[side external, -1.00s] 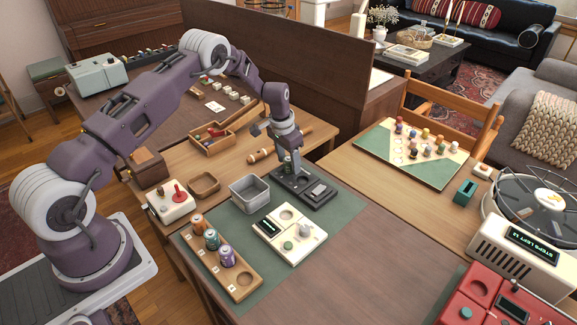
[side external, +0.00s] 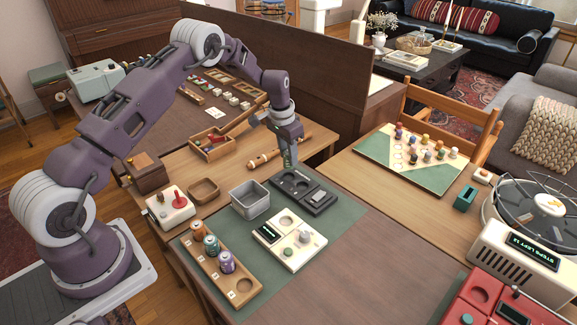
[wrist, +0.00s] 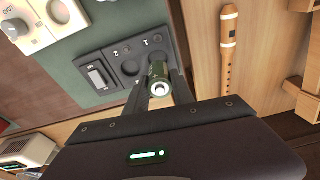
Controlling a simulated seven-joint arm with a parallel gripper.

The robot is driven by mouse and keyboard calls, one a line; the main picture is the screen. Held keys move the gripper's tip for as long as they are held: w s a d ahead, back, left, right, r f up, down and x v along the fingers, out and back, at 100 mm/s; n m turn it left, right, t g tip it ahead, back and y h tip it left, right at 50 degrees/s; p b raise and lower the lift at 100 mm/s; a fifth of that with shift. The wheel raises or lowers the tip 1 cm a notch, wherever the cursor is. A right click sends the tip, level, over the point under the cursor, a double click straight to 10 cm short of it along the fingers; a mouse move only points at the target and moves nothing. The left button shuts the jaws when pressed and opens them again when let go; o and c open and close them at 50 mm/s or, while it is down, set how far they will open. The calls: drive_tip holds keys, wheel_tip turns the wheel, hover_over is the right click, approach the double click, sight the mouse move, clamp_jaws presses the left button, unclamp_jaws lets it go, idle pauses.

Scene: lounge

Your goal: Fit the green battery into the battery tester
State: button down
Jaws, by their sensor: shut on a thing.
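My gripper (side external: 290,162) is shut on the green battery (wrist: 159,76), whose pale round end faces the wrist camera. The battery is small and partly hidden by the jaws in the side view. The cream device (side external: 272,250) with a dark display, round recess, green button and knob looks like the battery tester. It lies nearer the camera, apart from my gripper; its knob (wrist: 14,28) shows in the wrist view.
A grey metal bin (side external: 250,200) stands left of the dark unit. A wooden rack (side external: 242,291) with several cans lies left of the cream device. A wooden flute-like pipe (wrist: 228,45) lies beside the dark unit.

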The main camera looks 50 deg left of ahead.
drive_tip(key=r, duration=0.4)
drive_tip(key=shift+s+d+r, duration=0.25)
drive_tip(key=shift+s+r, duration=0.1)
drive_tip(key=s+d+f+m, duration=0.1)
drive_tip(key=s+d+m, duration=0.5)
drive_tip(key=s+d, duration=0.6)
drive_tip(key=shift+h, duration=0.4)
drive_tip(key=shift+s+f, duration=0.15)
drive_tip(key=shift+f, duration=3.1)
drive_tip(key=shift+f, duration=0.85)
drive_tip(key=c, duration=1)
unclamp_jaws()
wheel_tip(320, 180, up, 7)
drive_tip(key=s, duration=0.1)
drive_tip(key=shift+a+r, duration=0.15)
drive_tip(key=shift+a, duration=0.15)
drive_tip(key=shift+r, duration=0.1)
